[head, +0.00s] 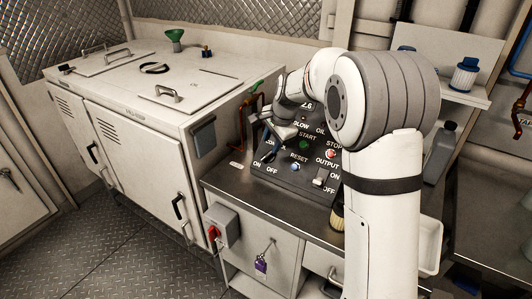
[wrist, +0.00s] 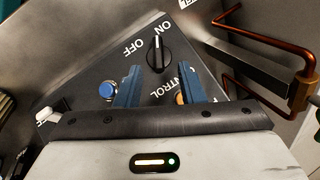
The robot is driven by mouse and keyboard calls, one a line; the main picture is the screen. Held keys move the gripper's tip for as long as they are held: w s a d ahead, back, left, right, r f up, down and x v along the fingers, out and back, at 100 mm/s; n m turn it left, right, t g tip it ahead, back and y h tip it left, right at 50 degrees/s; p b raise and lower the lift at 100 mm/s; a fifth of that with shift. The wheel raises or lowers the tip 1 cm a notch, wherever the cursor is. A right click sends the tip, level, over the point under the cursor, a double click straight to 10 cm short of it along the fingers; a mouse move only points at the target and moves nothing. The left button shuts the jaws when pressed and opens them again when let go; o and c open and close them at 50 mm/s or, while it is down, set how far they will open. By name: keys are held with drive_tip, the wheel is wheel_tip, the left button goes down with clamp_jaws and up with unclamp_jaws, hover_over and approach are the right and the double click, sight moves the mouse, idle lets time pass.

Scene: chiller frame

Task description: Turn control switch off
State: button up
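The control switch (wrist: 158,55) is a black rotary knob on the dark sloped panel, between printed ON and OFF labels in the wrist view. Its white mark points up in that view, toward the ON label. The word CONTROL is partly covered by my fingers. My gripper (wrist: 160,78) is open, with its two blue fingers apart and nothing between them. The knob shows just beyond the fingertips, and the fingers do not appear to clasp it.
The panel (head: 290,178) also carries a green start button (head: 304,145), a red stop button (head: 331,154), a blue reset button (head: 295,167) and a white output switch (head: 319,176). Copper pipes (wrist: 265,45) run close beside the panel. A white cabinet (head: 150,120) stands to the left.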

sight(267, 154)
drive_tip(key=x, duration=0.7)
drive_tip(key=shift+c, duration=0.4)
